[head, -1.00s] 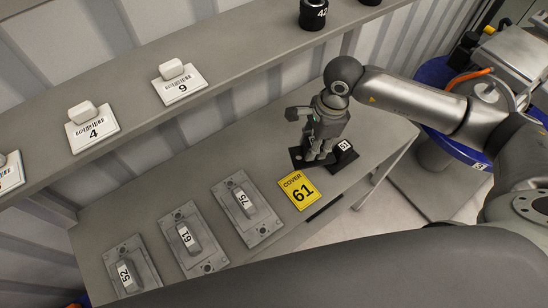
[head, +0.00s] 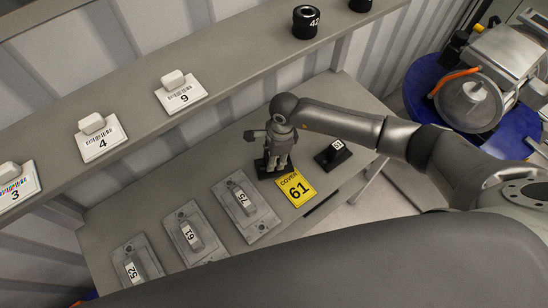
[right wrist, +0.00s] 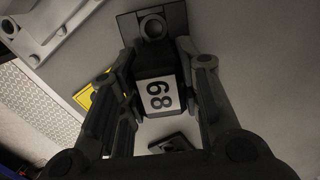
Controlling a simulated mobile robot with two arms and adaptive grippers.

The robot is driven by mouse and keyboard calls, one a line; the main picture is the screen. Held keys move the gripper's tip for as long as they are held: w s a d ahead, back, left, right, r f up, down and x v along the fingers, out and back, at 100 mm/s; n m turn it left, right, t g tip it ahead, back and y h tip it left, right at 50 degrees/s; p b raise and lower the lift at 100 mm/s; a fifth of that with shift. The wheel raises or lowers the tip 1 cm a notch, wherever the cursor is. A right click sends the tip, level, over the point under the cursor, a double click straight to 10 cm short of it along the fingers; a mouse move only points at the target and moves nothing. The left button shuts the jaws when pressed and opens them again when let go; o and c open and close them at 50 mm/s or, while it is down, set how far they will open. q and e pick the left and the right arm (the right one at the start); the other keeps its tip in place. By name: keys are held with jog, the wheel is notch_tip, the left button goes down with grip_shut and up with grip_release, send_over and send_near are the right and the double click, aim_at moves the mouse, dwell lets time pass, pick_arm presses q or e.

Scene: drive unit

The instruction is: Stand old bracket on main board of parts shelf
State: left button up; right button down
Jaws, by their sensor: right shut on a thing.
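My right gripper (head: 279,160) is shut on a black bracket (head: 262,169) over the wide lower board (head: 222,160) of the shelf. In the right wrist view the bracket's labelled block (right wrist: 157,97) sits between my fingers; its sideways number looks like 68 or 89. Its flat foot with a round hole (right wrist: 153,27) shows beyond. I cannot tell whether the foot touches the board. A second black bracket (head: 335,155), labelled 51, stands to the right on the same board, apart from the held one. My left gripper is not in view.
A yellow card marked 61 (head: 296,188) lies close in front of the held bracket. Several grey plates with handles, one marked 75 (head: 246,205), lie to the left. The upper board (head: 140,95) carries white tagged blocks and a black cylinder (head: 306,22). A blue-based machine (head: 480,95) stands right.

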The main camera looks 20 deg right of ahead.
jog(key=shift+f, duration=0.65)
jog(key=c, duration=1.4)
grip_release()
jog(key=shift+s+f, duration=0.1)
jog(key=o, duration=0.3)
jog(key=shift+o, duration=0.2)
jog(key=r, duration=0.4)
jog(key=d+r+b, duration=0.1)
jog(key=r, duration=0.3)
jog(key=r+b, duration=0.1)
jog(key=r, duration=0.3)
jog(key=shift+d, duration=0.25)
